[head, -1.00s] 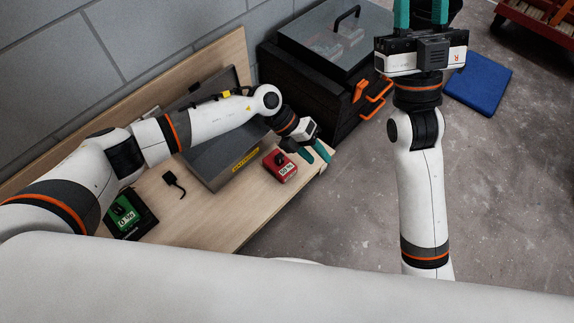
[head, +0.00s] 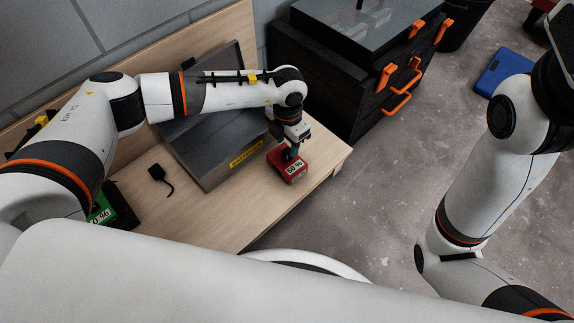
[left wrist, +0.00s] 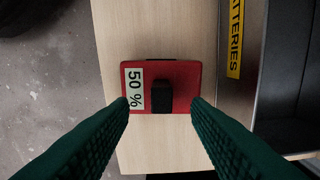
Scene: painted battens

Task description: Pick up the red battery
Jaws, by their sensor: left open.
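The red battery (head: 289,167) has a white "50 %" label and stands on the wooden bench beside the grey metal box, near the bench's right end. In the left wrist view the red battery (left wrist: 184,77) shows from above with a black block on its top. My left gripper (head: 292,150) is right over the battery, pointing down. In the left wrist view its green fingers (left wrist: 160,103) are open, one on each side of the battery, with nothing held. I cannot tell how far the fingertips reach down. My right gripper is out of view.
The grey box (head: 205,150) with a yellow "BATTERIES" label stands left of the battery. A green battery (head: 102,210) in a black holder and a black plug (head: 157,173) lie further left. A black case (head: 335,80) with orange latches stands behind. Bare bench (head: 240,215) lies in front.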

